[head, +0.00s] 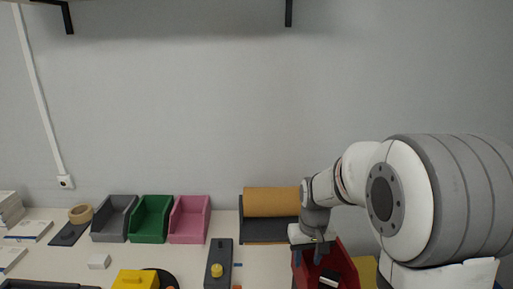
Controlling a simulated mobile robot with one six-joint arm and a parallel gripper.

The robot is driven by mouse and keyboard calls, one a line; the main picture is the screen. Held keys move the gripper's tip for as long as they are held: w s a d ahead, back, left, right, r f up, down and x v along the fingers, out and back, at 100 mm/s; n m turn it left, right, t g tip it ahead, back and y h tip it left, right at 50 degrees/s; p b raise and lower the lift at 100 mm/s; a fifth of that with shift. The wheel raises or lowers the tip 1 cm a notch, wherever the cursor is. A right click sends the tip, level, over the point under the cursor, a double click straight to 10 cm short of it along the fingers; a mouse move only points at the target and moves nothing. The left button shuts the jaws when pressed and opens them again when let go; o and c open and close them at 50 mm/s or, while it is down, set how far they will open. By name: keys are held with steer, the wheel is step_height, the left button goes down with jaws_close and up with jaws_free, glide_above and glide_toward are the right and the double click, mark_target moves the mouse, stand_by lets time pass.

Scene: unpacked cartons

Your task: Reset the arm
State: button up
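My arm comes in from the right of the head view and reaches toward the table. My gripper (313,256) points down at the lower right, over a red bin (341,262). Two dark fingers appear to hang at the bin's left part. The view is too small to tell whether they are apart or hold anything. A dark item with a pale edge (328,280) shows inside the red bin, and the bin's lower part is cut off by the frame.
Grey (115,219), green (152,219) and pink (189,219) bins stand by the wall. A brown roll (270,201) sits on a dark holder behind my gripper. A shelf hangs above.

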steer(key=s+r+t, duration=0.1)
steer(key=s+r, duration=0.1)
steer(key=s, duration=0.4)
steer(key=s+r+t, duration=0.1)
steer(key=s+r, duration=0.2)
steer(key=s, duration=0.3)
steer(key=s+r+m+t, duration=0.1)
steer(key=s+r, duration=0.2)
steer(key=s, duration=0.4)
steer(key=shift+r, duration=0.25)
